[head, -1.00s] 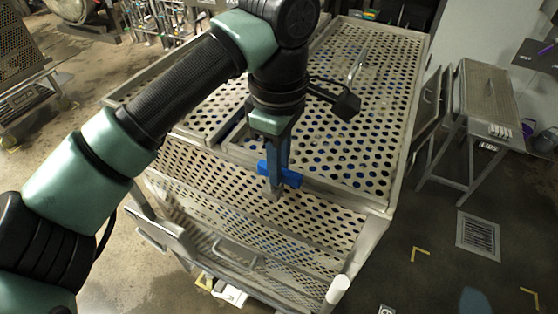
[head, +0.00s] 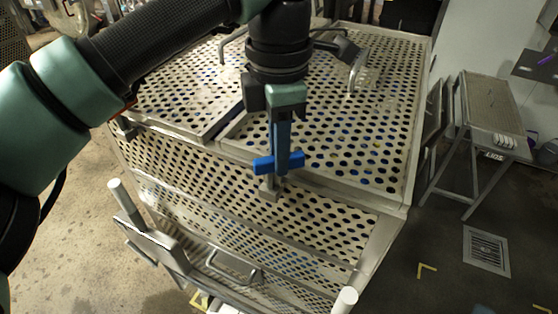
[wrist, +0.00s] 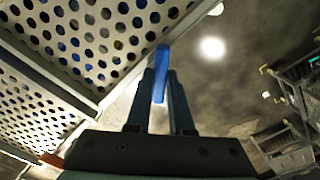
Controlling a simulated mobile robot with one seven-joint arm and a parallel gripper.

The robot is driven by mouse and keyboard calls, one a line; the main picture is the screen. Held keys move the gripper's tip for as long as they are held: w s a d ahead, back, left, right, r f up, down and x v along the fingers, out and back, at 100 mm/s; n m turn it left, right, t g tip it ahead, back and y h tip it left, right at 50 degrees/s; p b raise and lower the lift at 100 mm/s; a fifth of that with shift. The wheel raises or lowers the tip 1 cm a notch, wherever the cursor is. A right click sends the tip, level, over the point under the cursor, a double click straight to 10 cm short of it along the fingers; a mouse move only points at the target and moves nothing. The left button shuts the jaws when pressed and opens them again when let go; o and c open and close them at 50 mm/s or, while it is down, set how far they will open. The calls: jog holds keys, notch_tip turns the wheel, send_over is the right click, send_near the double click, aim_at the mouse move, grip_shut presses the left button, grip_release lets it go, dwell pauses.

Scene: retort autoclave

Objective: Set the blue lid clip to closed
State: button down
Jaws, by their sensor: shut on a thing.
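The blue lid clip (head: 263,164) is at the front edge of the perforated metal lid (head: 345,135), near the middle of the basket's front in the head view. Its blue bar lies crosswise, with a small grey metal foot below it against the basket front (head: 185,165). My gripper (head: 281,150) points down from above and is shut on the clip. The wrist view shows the blue clip (wrist: 161,68) between the two fingers of my gripper (wrist: 159,85). The fingers hide part of the clip, so its latch position is unclear.
Two metal handles stand up from the lid panels, one on the right (head: 357,72). A push bar with white-tipped posts (head: 128,200) juts out at the basket's front left. A metal side table (head: 490,110) stands at right.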

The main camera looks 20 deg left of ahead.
jog(key=n, duration=0.2)
jog(key=n+b, duration=0.2)
jog(key=n, duration=0.1)
jog(key=shift+w+a+n, duration=0.2)
jog(key=shift+a+n, duration=0.1)
jog(key=shift+w+a+n+b, duration=0.15)
jog(key=shift+n+b, duration=0.2)
jog(key=shift+n, duration=0.7)
jog(key=shift+s+a+n+b, duration=0.1)
jog(key=shift+n+b, duration=0.25)
jog(key=shift+n, duration=0.7)
jog(key=shift+r, duration=0.1)
jog(key=c, duration=0.8)
grip_release()
notch_tip(320, 180, up, 13)
jog(key=p, duration=1)
jog(key=shift+p, duration=0.35)
